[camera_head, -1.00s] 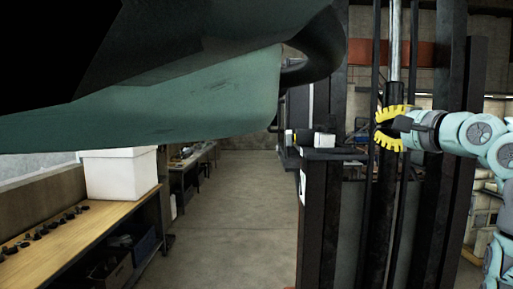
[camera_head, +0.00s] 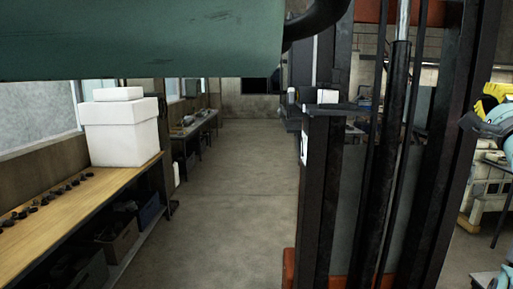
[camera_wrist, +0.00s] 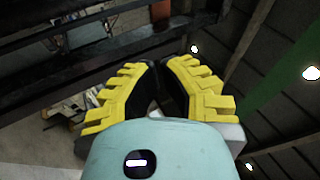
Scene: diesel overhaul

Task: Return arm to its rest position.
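My gripper (camera_wrist: 160,85) has yellow toothed finger pads on black fingers. In the wrist view the two fingers lean together at their far ends, with a narrow dark space between them and no object visible there. In the head view my gripper (camera_head: 490,103) is at the right edge, partly cut off by the frame, beside the dark upright mast. Most of my arm is outside that view.
A dark mast (camera_head: 398,140) stands upright at centre right, close to my arm. A green overhead body (camera_head: 150,45) hangs across the upper left. A wooden bench (camera_head: 70,215) with small dark parts and white boxes (camera_head: 122,133) stands left. The aisle floor (camera_head: 230,200) is clear.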

